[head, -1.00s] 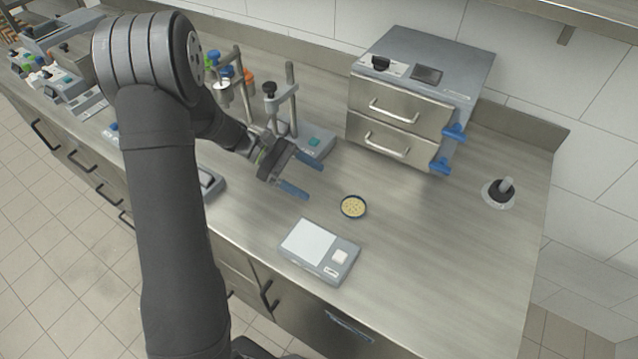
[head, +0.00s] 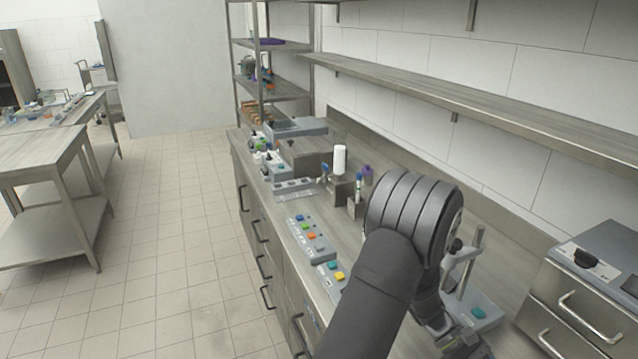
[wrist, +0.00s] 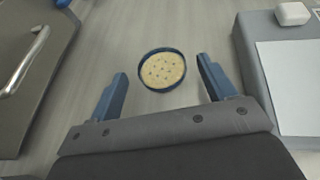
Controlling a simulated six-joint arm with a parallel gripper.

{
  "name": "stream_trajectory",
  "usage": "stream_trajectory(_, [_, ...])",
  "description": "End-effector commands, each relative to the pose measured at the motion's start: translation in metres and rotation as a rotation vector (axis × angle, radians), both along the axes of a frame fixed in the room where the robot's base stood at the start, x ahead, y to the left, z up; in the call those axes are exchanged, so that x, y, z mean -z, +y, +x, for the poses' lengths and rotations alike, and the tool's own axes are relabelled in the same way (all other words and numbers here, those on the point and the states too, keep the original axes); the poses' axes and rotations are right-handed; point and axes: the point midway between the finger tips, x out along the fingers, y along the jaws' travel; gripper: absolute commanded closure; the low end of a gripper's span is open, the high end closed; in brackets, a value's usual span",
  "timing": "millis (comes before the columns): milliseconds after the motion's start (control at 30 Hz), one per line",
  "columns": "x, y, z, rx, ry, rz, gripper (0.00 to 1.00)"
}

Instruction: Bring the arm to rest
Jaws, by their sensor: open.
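My gripper (wrist: 165,85) is open and empty in the wrist view, its two blue fingers spread apart. A small dark-blue dish (wrist: 147,87) with pale, speckled contents sits on the counter just beyond the fingertips, apart from them. In the head view my dark arm covers part of the counter at the lower right, and the fingertips and the dish are out of that picture.
A scale (wrist: 266,80) with a white plate is at the right in the wrist view. The two-drawer unit (head: 582,298) stands at the right in the head view. Button panels (head: 310,238) lie left of my arm. A wall shelf (head: 440,95) runs above the counter.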

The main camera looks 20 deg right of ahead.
Motion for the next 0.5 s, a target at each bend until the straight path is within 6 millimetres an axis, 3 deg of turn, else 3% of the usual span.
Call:
stream_trajectory(100, [0.011, -0.003, -0.022, 0.004, 0.001, 0.004, 0.24])
stream_trajectory(300, [-0.016, -0.004, -0.02, 0.0, -0.001, -0.003, 0.24])
stream_trajectory(500, [-0.028, -0.004, -0.02, 0.0, 0.0, 0.0, 0.24])
